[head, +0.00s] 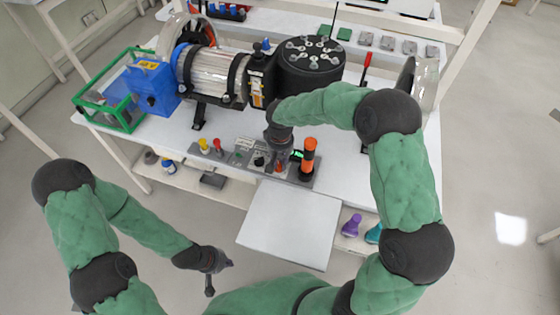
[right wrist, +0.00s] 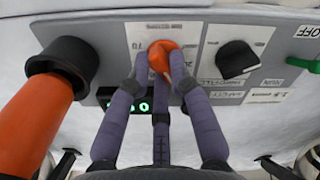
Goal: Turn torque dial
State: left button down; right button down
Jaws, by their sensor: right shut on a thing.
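The control panel (head: 245,158) runs along the front edge of the white workbench. In the right wrist view an orange dial (right wrist: 163,58) sits on the panel's grey face, with a white scale label behind it. My right gripper (head: 279,163) is at the panel; in the right wrist view its purple-grey fingers (right wrist: 160,75) close around the orange dial from below. The fingers cover parts of the dial's sides and the label. A green-lit display (right wrist: 128,104) shows partly behind the left finger. My left gripper (head: 220,276) hangs open and empty, low and away from the bench.
A thick orange handle (head: 308,155) in a black collar stands close beside my right gripper. A black knob (right wrist: 236,58) is on the dial's other side, with a green switch (right wrist: 306,64) beyond. A motor assembly (head: 215,75) fills the bench behind. A white pull-out shelf (head: 290,222) projects below.

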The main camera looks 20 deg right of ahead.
aim_at(280, 165)
jog(key=m, duration=0.5)
jog(key=shift+s+m, duration=0.15)
jog(key=shift+m, duration=0.15)
jog(key=m, duration=0.4)
jog(key=shift+a+m+b, duration=0.1)
jog(key=shift+m+b, duration=0.3)
jog(key=shift+m, duration=0.3)
jog(key=c, duration=1.1)
grip_release()
notch_tip(280, 165, up, 12)
